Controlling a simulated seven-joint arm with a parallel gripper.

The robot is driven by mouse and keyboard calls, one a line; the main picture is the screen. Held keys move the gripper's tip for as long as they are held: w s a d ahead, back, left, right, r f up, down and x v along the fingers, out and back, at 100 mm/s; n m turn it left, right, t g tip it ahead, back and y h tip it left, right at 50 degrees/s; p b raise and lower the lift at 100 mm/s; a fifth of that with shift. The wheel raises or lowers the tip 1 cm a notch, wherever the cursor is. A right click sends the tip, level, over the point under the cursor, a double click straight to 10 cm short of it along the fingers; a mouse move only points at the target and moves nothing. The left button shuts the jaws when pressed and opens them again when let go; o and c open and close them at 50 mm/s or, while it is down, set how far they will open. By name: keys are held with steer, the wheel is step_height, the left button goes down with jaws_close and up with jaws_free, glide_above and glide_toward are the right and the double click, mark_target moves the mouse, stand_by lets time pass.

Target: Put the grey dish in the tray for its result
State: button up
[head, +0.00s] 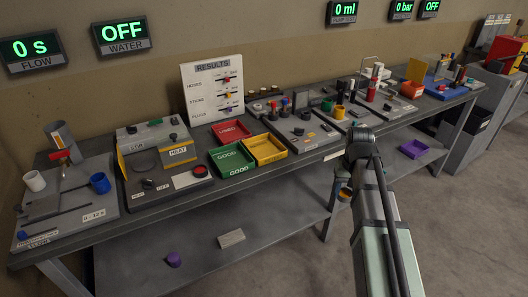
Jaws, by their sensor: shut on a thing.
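Three shallow trays stand side by side on the bench. The green tray (240,171) is marked GOOD and is nearest the front edge. The yellow tray (276,158) is right of it, and the red tray (231,141) is behind; their lettering is only partly readable. A white RESULTS board (212,90) stands behind them with several rows and coloured markers. I cannot make out a grey dish with certainty. My arm rises from the lower right to a dark joint in front of the bench. My gripper is not visible beyond it, so what it holds is hidden.
Several small devices fill the bench to the right. A purple piece (173,259) and a grey block (231,238) lie below.

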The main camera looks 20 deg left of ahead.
steer(key=w+a+r+n, duration=0.1)
steer(key=w+a+r, duration=0.15)
steer(key=a, duration=0.65)
steer(key=w+a+r+n, duration=0.15)
steer(key=w+a, duration=0.25)
steer(key=a, duration=0.4)
steer(key=w+a+r, duration=0.2)
steer(key=w+a, duration=0.1)
steer(key=a, duration=0.6)
step_height(320, 180, up, 4)
steer(key=m, duration=1.3)
glide_above(264, 151)
steer(key=shift+m, duration=0.25)
steer(key=shift+w+f, duration=0.1)
steer(key=shift+f, duration=5.1)
steer(key=shift+f, duration=0.15)
steer(key=o, duration=1.1)
steer(key=shift+o, duration=0.2)
step_height(264, 151, up, 12)
steer(key=shift+r, duration=0.2)
